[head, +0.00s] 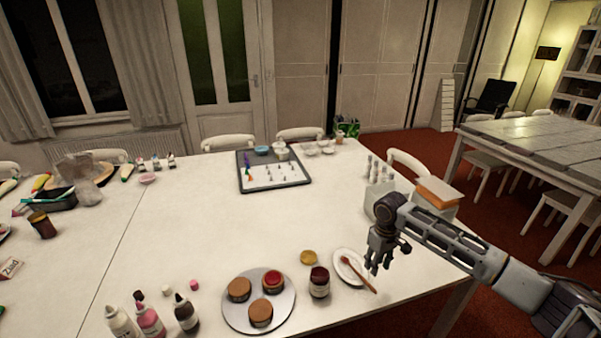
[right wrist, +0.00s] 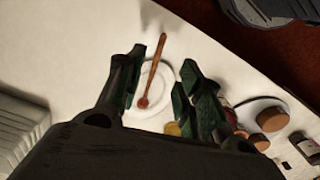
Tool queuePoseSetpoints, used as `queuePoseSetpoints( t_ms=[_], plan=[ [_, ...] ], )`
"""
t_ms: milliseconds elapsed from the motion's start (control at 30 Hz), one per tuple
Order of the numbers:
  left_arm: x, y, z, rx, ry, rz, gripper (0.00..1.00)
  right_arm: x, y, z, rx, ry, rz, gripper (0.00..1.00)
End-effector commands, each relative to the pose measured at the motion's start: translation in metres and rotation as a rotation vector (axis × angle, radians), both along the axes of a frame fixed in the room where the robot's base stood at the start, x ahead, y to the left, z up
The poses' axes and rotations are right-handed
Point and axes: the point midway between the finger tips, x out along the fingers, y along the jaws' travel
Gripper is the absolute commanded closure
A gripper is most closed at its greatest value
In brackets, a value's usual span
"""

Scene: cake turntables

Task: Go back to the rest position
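My right gripper (head: 380,262) hangs above the right part of the white table, over the edge of a white plate (head: 343,258) with a wooden spoon (head: 358,275) on it. In the right wrist view my right gripper (right wrist: 160,85) has its two dark green fingers apart, with nothing held between them. The spoon (right wrist: 152,70) and plate (right wrist: 178,75) show on the table below, between the fingers and apart from them. My left gripper is not in view.
A round turntable (head: 287,315) bears several small cakes, one with a red top. A dark red jar (head: 319,283) and a yellow lid (head: 308,257) stand near it. Squeeze bottles (head: 150,318) stand front left. A white box (head: 379,195) is behind my gripper. The table's middle is clear.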

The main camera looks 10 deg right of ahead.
Motion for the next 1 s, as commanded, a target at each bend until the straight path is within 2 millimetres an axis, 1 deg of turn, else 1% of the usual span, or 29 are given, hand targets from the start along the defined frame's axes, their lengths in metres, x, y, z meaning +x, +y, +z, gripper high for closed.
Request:
queuePoseSetpoints(
  t_ms=[167,267,367,600,800,1000],
  plan=[
    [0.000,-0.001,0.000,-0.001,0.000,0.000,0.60,-0.003,0.010,-0.006,0.003,-0.001,0.018,0.64],
    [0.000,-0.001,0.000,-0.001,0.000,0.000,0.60,-0.008,0.022,-0.013,0.008,-0.004,0.042,0.64],
    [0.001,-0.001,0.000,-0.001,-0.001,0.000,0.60,-0.015,0.039,-0.022,0.015,-0.011,0.074,0.64],
    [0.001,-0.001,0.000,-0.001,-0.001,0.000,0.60,-0.038,0.088,-0.044,0.039,-0.042,0.157,0.64],
    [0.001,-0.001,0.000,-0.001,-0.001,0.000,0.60,-0.058,0.124,-0.057,0.066,-0.073,0.206,0.64],
    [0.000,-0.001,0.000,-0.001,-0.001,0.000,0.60,-0.079,0.155,-0.064,0.096,-0.110,0.237,0.64]
  ],
)
